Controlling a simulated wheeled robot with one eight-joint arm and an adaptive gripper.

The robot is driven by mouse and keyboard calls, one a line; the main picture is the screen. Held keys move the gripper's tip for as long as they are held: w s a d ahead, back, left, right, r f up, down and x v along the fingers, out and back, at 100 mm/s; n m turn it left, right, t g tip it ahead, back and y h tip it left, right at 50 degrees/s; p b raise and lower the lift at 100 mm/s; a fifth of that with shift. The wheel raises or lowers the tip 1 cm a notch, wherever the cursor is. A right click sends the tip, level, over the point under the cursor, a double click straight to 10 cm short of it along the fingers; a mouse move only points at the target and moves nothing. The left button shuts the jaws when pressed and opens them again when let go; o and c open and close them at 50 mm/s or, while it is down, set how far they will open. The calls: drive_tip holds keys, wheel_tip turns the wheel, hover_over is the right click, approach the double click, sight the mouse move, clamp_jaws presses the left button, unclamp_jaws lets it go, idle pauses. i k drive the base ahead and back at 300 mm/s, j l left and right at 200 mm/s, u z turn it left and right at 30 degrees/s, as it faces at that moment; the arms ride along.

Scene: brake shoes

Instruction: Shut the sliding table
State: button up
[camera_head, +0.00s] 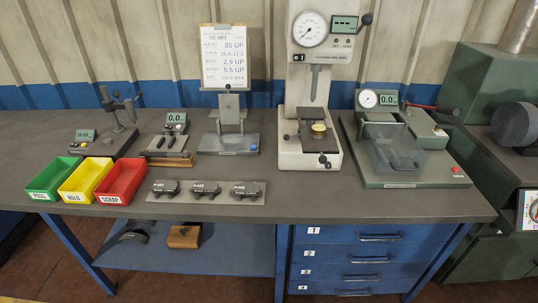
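The green-grey bench device (410,182) at the right of the workbench has a grey base with a red button at its front right corner. A smoky see-through cover or slide (393,152) sits over its middle. It has a dial gauge and a green display at its back. I cannot tell which part is the sliding table, nor how far out it stands. Left of it stands a tall cream tester (308,145) with a small dark platform (315,138) carrying a yellow round piece. My gripper is not in view.
Green, yellow and red bins (90,180) stand at the left front. A plate (206,192) holds three dark parts. Smaller gauges and a clipboard (224,57) stand behind. Blue drawers (375,258) are under the bench. A large green machine (500,130) stands at the right.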

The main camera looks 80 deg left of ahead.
sight(312, 143)
drive_tip(key=u, duration=2.15)
